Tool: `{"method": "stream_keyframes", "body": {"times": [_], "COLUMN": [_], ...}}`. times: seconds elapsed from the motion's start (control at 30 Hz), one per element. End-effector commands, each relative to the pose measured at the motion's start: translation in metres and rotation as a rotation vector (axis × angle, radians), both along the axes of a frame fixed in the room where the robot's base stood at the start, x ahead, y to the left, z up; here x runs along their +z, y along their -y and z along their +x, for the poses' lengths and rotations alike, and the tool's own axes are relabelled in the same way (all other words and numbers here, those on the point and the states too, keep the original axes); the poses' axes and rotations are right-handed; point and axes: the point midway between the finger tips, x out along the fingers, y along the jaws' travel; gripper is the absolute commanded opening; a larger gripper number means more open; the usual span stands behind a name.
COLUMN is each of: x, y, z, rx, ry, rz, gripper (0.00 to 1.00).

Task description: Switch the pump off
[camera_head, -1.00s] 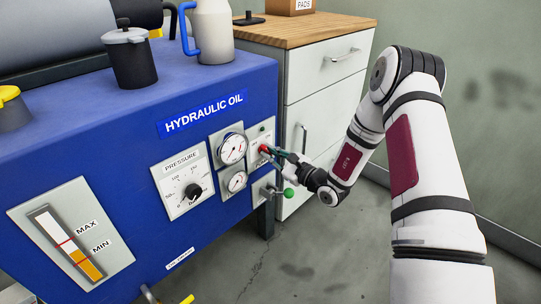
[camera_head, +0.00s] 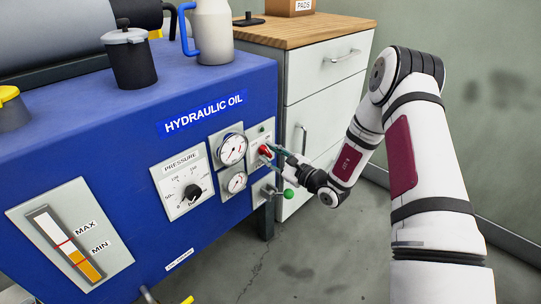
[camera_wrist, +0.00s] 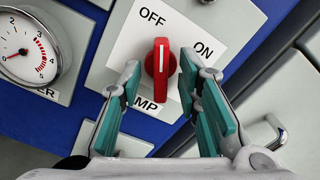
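The pump switch is a red knob (camera_wrist: 160,62) on a white plate (camera_wrist: 128,45) marked OFF, ON and a partly hidden word ending in "MP". In the wrist view its white line points up the picture, close to the OFF label and away from ON. My gripper (camera_wrist: 160,64) is open, with one teal-padded finger on each side of the knob and gaps between pads and knob. In the head view the knob (camera_head: 265,150) shows at the tip of my gripper (camera_head: 272,153), on the right end of the blue hydraulic oil unit (camera_head: 120,185).
Two gauges (camera_head: 232,149) and a pressure dial (camera_head: 193,191) sit left of the switch. A green-tipped lever (camera_head: 289,194) is just below my gripper. A grey cabinet (camera_head: 325,78) stands behind. Open floor lies in front.

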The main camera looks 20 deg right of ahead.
Motion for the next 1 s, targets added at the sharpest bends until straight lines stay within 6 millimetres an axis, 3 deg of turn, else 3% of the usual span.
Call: {"method": "stream_keyframes", "body": {"times": [0.23,0.7,1.0], "x": [0.001,0.000,0.000], "y": [0.006,0.049,0.060], "z": [-0.008,-0.084,-0.104], "rx": [-0.002,-0.003,0.000], "ry": [0.001,-0.001,0.000], "rz": [0.001,0.001,0.000], "gripper": [0.31,0.31,0.31]}}
